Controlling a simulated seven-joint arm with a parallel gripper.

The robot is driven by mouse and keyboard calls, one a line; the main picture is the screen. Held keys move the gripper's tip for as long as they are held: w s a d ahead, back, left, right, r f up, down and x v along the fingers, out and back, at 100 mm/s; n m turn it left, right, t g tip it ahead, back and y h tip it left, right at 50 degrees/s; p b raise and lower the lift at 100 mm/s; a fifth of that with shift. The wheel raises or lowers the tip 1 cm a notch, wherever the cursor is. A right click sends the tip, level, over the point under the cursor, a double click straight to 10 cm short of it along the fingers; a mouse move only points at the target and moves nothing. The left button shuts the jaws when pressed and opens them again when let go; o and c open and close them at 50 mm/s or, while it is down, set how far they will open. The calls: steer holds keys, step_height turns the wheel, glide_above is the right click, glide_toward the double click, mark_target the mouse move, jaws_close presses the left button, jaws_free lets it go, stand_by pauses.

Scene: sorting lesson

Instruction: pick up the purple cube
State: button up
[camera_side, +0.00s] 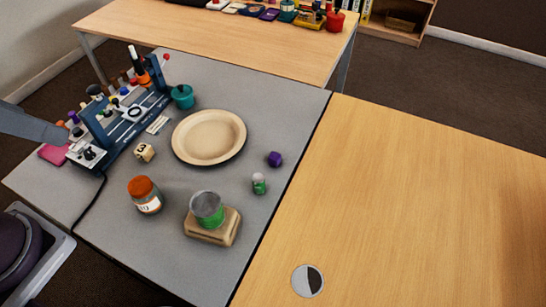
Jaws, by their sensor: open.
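The purple cube (275,158) sits on the grey table (225,265), right of the round beige plate (208,128) and apart from it. A small green and white container (259,184) stands a little in front of the cube. Nothing touches or covers the cube. I cannot make out my gripper in this view.
A jar with an orange lid (146,195), an open can (207,208) on a wooden block (222,230), and a lettered die (144,152) stand on the grey table. A blue rack (117,117) and a teal pot (182,96) are at the left. The wooden table (420,190) is mostly clear.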

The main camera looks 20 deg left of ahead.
stand_by(0.3)
steer(key=c, duration=0.6)
steer(key=shift+c, duration=0.2)
